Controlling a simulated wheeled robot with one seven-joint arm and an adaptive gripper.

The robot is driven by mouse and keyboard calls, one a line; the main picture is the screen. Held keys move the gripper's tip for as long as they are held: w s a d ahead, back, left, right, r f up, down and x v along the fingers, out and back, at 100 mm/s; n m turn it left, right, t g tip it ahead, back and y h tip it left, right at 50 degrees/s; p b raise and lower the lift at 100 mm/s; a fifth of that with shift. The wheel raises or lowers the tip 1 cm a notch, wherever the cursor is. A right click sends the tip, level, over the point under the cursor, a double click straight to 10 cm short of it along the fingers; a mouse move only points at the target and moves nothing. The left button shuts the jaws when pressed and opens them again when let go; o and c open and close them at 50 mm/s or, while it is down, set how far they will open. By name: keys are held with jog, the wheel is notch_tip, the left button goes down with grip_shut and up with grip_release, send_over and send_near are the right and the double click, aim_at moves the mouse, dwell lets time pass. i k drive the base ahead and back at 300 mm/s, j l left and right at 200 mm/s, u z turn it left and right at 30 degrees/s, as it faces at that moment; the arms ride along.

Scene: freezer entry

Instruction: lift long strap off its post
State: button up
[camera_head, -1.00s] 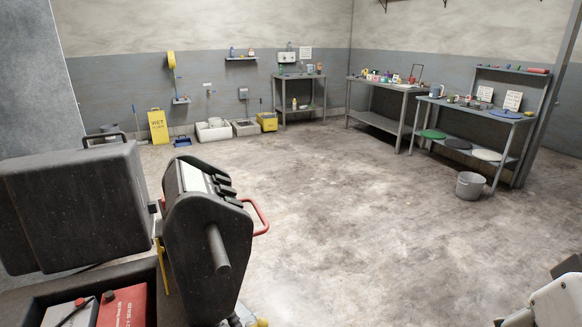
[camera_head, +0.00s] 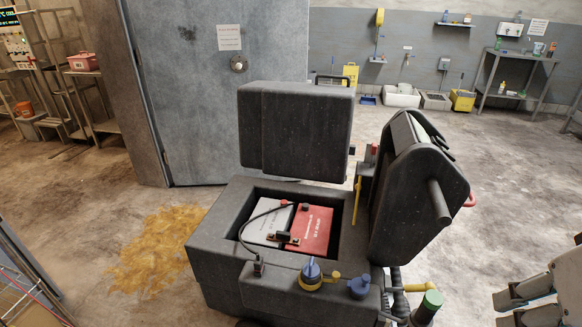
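A dark grey floor machine (camera_head: 218,262) stands in the middle with its lid (camera_head: 299,132) raised. Its open bay holds a grey battery (camera_head: 269,228) and a red battery (camera_head: 309,231). A long, thin black strap (camera_head: 262,214) arches from a reddish cap near the top of the grey battery down to the bay's front-left edge. A shorter dark link (camera_head: 284,238) lies across the batteries' near ends. How the strap's end sits on its post is too small to tell. My gripper (camera_head: 500,310) is at the lower right, well apart from the batteries, its fingers spread with nothing between them.
The machine's control console (camera_head: 410,190) stands between the bay and my gripper. A blue-and-yellow knob (camera_head: 312,272), a blue cap (camera_head: 359,286) and a green-topped part (camera_head: 431,299) line the front edge. An orange-yellow spill (camera_head: 155,250) covers floor to the left.

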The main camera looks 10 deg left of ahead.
aim_at(281, 236)
jog(key=j+u, duration=0.15)
jog(key=u, duration=0.55)
jog(key=i+j+z, duration=0.2)
jog(key=j, duration=0.3)
jog(key=k, duration=1)
jog(key=i+j+z, duration=0.25)
jog(key=i, duration=0.2)
jog(key=i+j+z, duration=0.5)
jog(key=i+j, duration=0.2)
jog(key=j, duration=0.3)
jog(key=i+j+z, duration=0.25)
jog(key=j, duration=0.25)
jog(key=i, duration=0.1)
